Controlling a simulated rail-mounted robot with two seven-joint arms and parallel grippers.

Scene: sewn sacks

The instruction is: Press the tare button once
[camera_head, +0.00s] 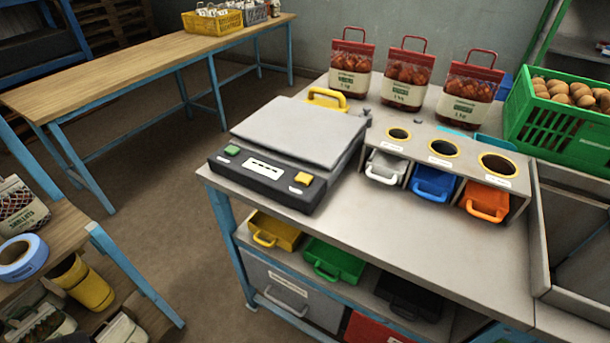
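A bench scale with a flat grey weighing plate (300,130) and a dark front panel (262,183) stands at the left end of the grey worktable (400,235). The plate is empty. The panel has a green button (232,150) on its left and a yellow button (303,178) on its right. A small white label lies by each button. The labels are too small to read, so I cannot tell which button is tare. Between the buttons is a white display strip (264,168) that I cannot read. Neither of my grippers is in view.
A yellow handle (327,97) rises behind the scale. Three filled red-topped sacks (405,76) stand at the back. Right of the scale is a holed rack (450,165) with white, blue and orange scoops. A green crate (560,115) stands farther right. The tabletop's front is clear.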

